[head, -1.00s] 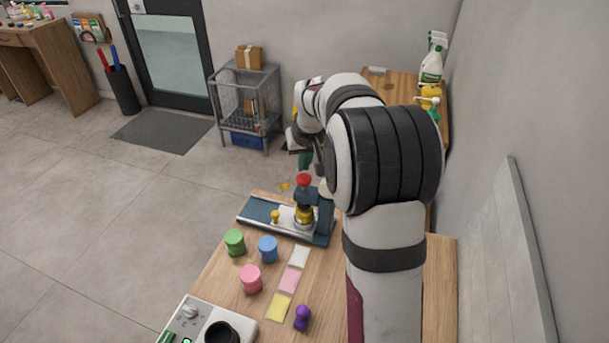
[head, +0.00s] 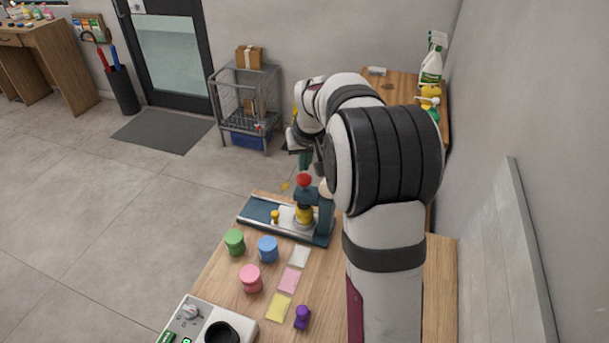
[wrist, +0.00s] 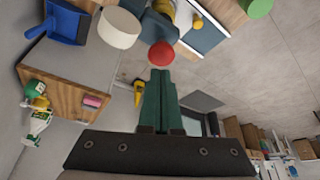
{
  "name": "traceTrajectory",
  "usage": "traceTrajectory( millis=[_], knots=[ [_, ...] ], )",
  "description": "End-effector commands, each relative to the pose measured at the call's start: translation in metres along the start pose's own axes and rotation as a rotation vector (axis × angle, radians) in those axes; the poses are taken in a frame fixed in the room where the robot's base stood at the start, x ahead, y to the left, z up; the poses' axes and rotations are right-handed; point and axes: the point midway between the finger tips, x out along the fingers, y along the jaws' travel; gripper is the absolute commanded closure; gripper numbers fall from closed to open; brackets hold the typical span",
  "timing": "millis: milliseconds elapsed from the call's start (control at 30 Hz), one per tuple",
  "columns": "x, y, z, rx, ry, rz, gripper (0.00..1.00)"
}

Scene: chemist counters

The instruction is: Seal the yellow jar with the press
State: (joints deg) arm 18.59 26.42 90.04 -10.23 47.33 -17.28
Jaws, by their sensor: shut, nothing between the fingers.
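The press (head: 325,220) stands at the far end of the wooden counter, with a blue-grey base and a red knob (head: 303,181) on top. The yellow jar (head: 304,214) sits upright in the press, below the red knob. A small yellow handle (head: 275,216) shows on the base to its left. My gripper (head: 305,160) is just above the red knob, partly hidden by my arm. In the wrist view its green fingers (wrist: 158,75) are shut and empty, pointing towards the red knob (wrist: 162,54). Whether they touch it is unclear.
Green (head: 234,242), blue (head: 268,249) and pink (head: 251,278) jars stand nearer on the counter. Coloured pads (head: 290,280), a purple item (head: 302,317) and a white device (head: 190,312) are close by. The wrist view shows a blue dustpan (wrist: 68,22) and a white round object (wrist: 118,27).

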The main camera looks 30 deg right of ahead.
Motion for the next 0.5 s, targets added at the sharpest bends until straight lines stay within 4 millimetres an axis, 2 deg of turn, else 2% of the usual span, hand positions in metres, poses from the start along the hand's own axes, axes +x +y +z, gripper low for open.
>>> traceTrajectory(
  millis=[500],
  knots=[
    [0.010, 0.000, 0.004, 0.000, -0.001, 0.000, 1.00]
  ],
)
